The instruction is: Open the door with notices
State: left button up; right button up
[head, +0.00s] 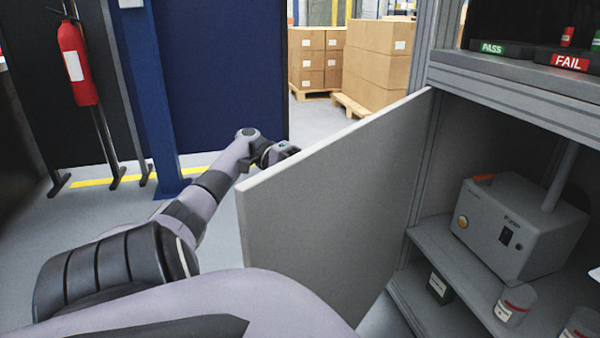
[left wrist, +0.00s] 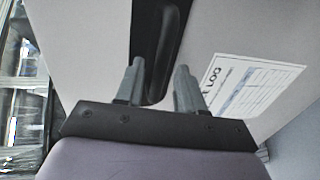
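The cabinet door (head: 330,195) stands swung well out from its frame, and the head view shows its plain grey inner face. In the left wrist view I see its outer face (left wrist: 75,45), with a white notice (left wrist: 252,88) marked "LOG" and a dark upright bar handle (left wrist: 168,45). My left arm reaches around the door's free edge; its gripper (head: 285,152) is mostly hidden behind the door. In the left wrist view the gripper's two fingers (left wrist: 158,75) are apart, one either side of the handle's lower end; firm contact is unclear. My right gripper is out of view.
A blue post (head: 160,100) and fire extinguisher (head: 75,62) stand left. Stacked cartons (head: 375,60) are behind. The floor (head: 110,215) left of the door looks clear.

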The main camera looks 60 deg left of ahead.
pick_arm(q)
jog(key=shift+v, duration=2.4)
